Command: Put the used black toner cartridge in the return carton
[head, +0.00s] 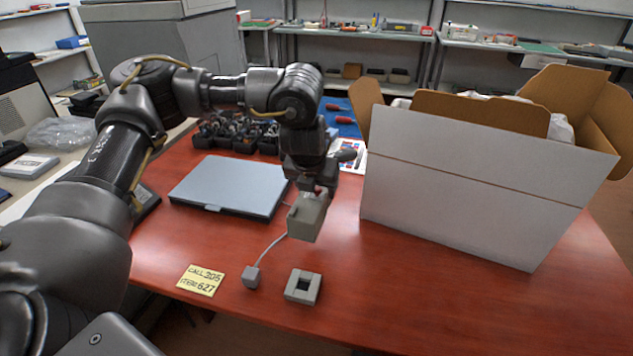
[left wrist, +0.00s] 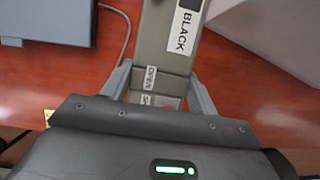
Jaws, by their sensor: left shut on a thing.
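My left gripper (head: 310,190) is shut on a beige-grey toner cartridge (head: 306,218) and holds it above the red table, pointing down. In the left wrist view the cartridge (left wrist: 165,50) sits between the two fingers of the gripper (left wrist: 160,88), and a white label on it reads BLACK. The return carton (head: 470,185) is a large white box with open brown flaps, standing to the right of the gripper. Its inside is mostly hidden by the near wall; some whitish filling shows at the top. My right gripper is not in view.
A flat grey-blue device (head: 230,187) lies left of the cartridge. A grey plug on a cable (head: 252,277), a square grey block with a hole (head: 303,287) and a yellow note (head: 200,281) lie near the front edge. A black tray of parts (head: 240,137) stands behind.

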